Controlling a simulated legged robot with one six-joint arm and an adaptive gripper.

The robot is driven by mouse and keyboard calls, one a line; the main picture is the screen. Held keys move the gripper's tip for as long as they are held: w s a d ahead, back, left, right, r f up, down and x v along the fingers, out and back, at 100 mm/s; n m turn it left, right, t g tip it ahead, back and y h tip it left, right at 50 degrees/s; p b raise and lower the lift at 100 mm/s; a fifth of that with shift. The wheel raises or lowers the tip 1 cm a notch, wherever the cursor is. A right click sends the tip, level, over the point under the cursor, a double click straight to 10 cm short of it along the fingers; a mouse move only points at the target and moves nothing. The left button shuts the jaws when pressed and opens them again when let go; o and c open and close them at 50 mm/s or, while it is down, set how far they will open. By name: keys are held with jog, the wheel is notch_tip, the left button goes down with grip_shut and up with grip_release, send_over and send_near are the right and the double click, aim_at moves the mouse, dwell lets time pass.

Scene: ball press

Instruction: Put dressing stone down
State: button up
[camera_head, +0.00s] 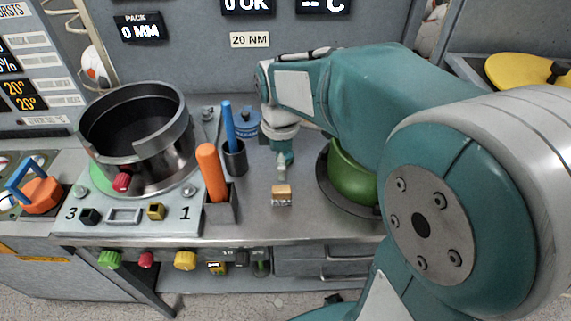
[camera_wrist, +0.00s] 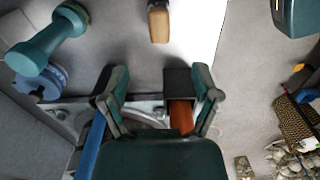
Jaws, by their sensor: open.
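The dressing stone appears to be the small block (camera_head: 281,195) with a tan top and a greyish lower part, standing on the bench near its front edge. In the wrist view the tan block (camera_wrist: 158,22) shows at the top middle, beyond the fingertips and apart from them. My gripper (camera_wrist: 158,78) is open, its teal fingers spread wide, with nothing held between them. In the head view my arm reaches across to the back of the bench, and its fingers are hard to make out there.
An orange-handled tool (camera_head: 212,172) stands in a square holder left of the block. A blue rod (camera_head: 229,125) stands in a dark cup behind it. A green bowl (camera_head: 350,178) sits to the right, partly hidden by my arm. A large metal pot (camera_head: 140,135) stands at left.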

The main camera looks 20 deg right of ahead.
jog(key=s+r+m+t, duration=0.2)
jog(key=s+m, duration=0.5)
jog(key=s+r+m+t, duration=0.3)
jog(key=s+m, duration=0.4)
jog(key=shift+r+t, duration=0.3)
jog(key=shift+r, duration=0.05)
jog(key=shift+o, duration=0.4)
